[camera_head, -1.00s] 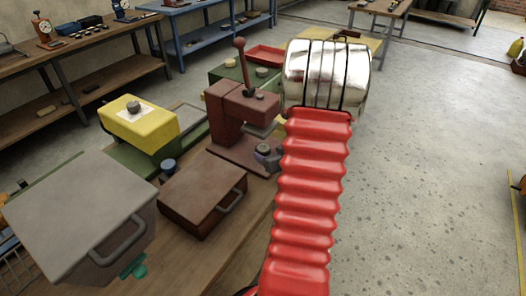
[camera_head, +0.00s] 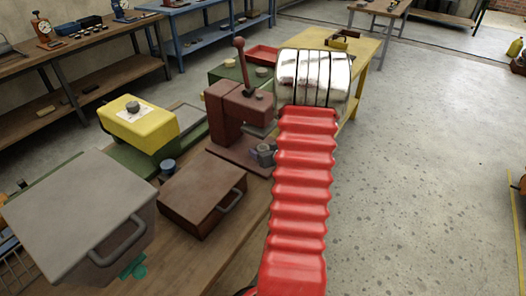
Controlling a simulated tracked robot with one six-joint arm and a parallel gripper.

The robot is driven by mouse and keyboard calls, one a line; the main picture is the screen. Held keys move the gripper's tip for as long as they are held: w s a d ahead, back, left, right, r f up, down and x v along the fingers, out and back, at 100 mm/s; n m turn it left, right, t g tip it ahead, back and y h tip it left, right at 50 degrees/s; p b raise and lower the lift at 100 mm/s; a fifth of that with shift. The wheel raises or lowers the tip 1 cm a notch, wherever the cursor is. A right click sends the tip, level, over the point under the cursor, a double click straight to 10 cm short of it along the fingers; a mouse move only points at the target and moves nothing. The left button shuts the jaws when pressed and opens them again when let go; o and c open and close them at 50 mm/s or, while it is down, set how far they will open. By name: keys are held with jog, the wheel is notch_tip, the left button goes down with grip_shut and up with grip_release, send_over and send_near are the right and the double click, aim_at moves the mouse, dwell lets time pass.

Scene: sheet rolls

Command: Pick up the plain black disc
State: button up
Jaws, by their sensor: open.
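I cannot make out a plain black disc for certain in this view. A small dark grey round piece (camera_head: 133,107) sits on a white patch on top of a yellow block at the left; I cannot tell whether it is a disc or a knob. My arm, with red ribbed covering and a shiny silver banded end, reaches up the middle of the picture. My gripper's fingers do not show; the far side of the silver end is hidden.
A brown press (camera_head: 232,110), a brown case (camera_head: 203,190), a grey box (camera_head: 80,210) and the yellow block (camera_head: 150,128) crowd the bench left of my arm. A red tray (camera_head: 263,55) and yellow table (camera_head: 362,55) stand behind. The floor (camera_head: 430,160) at right is open.

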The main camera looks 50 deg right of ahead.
jog(key=shift+c, duration=0.5)
jog(key=c, duration=1.2)
jog(key=shift+o, duration=0.2)
jog(key=shift+r, duration=0.1)
jog(key=shift+r, duration=1.75)
jog(key=s+a, duration=0.4)
jog(key=s, duration=0.4)
jog(key=s+a, duration=0.4)
jog(key=s, duration=0.4)
jog(key=shift+a, duration=0.3)
jog(key=shift+f, duration=0.1)
